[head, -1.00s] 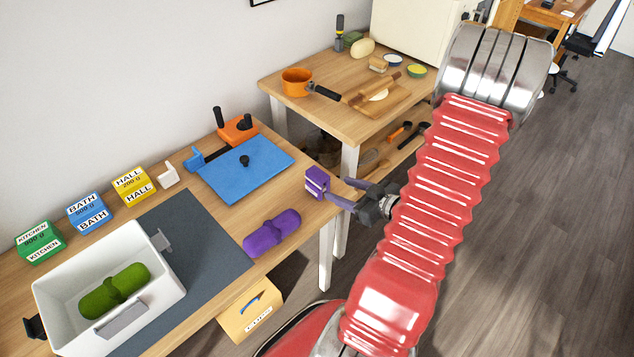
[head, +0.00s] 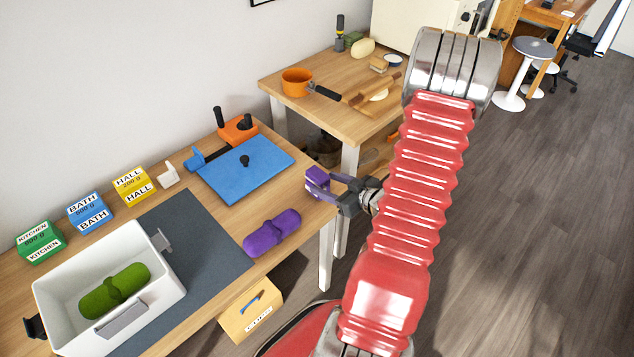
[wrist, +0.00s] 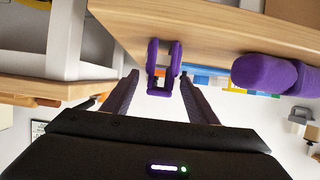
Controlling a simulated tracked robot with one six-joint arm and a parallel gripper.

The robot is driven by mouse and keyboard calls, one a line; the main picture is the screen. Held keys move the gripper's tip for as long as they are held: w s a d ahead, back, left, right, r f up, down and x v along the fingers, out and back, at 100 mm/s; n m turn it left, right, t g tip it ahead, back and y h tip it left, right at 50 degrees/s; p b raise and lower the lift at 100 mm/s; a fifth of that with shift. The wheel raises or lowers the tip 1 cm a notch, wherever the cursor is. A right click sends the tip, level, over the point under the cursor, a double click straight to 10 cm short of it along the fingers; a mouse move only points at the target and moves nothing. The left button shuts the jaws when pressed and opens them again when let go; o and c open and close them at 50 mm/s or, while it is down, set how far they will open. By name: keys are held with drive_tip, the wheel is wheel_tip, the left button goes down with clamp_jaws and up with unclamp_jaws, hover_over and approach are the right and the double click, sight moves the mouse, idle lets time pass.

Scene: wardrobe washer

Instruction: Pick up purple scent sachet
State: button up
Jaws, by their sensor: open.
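The purple scent sachet (head: 272,233), a soft roll pinched in the middle, lies on the front table near its right front edge. It also shows at the right of the wrist view (wrist: 264,73). My gripper (head: 322,184) is open at the table's right end, to the right of and beyond the sachet. A separate purple slotted block (head: 316,181) stands at the table edge. In the wrist view this block (wrist: 163,70) appears between my two fingers, which are apart. I cannot tell whether they touch it.
A white bin (head: 160,300) holds a similar green roll (head: 114,290). A grey mat (head: 205,235), a blue board (head: 240,170) and labelled green, blue and yellow boxes share the table. A second table (head: 350,120) with a pot stands behind. The table around the purple sachet is mostly clear.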

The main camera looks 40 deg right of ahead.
drive_tip(key=x, duration=0.4)
drive_tip(key=shift+w+f, duration=0.25)
drive_tip(key=shift+w, duration=0.1)
drive_tip(key=c, duration=1.1)
drive_tip(key=shift+r, duration=5)
